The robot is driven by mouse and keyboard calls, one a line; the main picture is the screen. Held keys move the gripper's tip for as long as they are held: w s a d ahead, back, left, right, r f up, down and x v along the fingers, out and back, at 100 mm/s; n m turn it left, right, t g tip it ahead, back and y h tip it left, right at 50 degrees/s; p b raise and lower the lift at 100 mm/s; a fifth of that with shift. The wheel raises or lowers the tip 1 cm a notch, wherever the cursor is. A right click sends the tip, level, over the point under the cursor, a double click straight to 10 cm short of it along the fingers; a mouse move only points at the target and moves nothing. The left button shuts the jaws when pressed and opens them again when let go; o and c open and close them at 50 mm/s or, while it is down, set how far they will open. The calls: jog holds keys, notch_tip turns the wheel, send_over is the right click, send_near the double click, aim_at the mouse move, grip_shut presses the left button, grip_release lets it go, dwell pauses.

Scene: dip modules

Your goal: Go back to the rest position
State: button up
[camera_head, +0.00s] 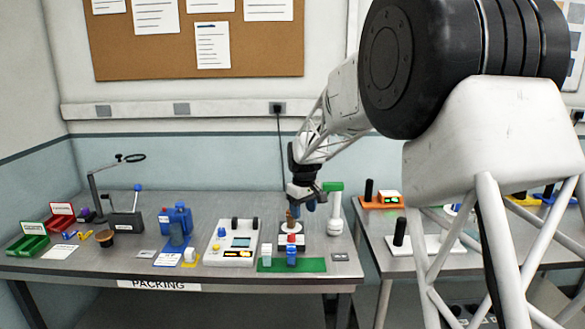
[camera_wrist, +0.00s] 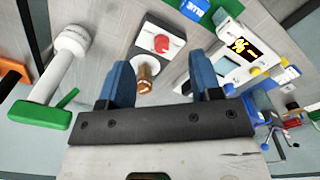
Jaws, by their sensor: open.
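My gripper (camera_head: 303,203) hangs over the middle of the packing table, pointing down. In the wrist view its two blue fingers (camera_wrist: 160,75) stand wide apart with nothing clamped between them. A brown upright piece (camera_wrist: 146,76) shows between and beyond the fingers. It also shows in the head view (camera_head: 290,218), just below and left of the fingers. Whether the fingers touch it I cannot tell. Next to it is a red-topped part (camera_wrist: 161,43) on a white and dark block (camera_wrist: 174,32).
A green mat (camera_head: 315,265) with a blue block (camera_head: 291,257) lies in front. A white device with a display (camera_head: 241,243) is left of my gripper. A white post with a green top (camera_head: 334,210) stands close right. Bins and a lamp stand are far left.

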jog(key=s+d+r+m+t, duration=0.15)
jog(key=s+d+r, duration=0.35)
jog(key=s, duration=0.8)
jog(key=s+d+r+m, duration=0.3)
jog(key=s+d+r, duration=0.2)
jog(key=s, duration=0.7)
jog(key=s+d+f+m, duration=0.2)
jog(key=s, duration=1.2)
jog(key=s+d+f+m, duration=0.1)
jog(key=s+d+f, duration=0.1)
jog(key=s, duration=1.1)
jog(key=shift+s+d+m+t, duration=0.35)
jog(key=shift+s+d, duration=0.05)
jog(key=shift+d, duration=0.15)
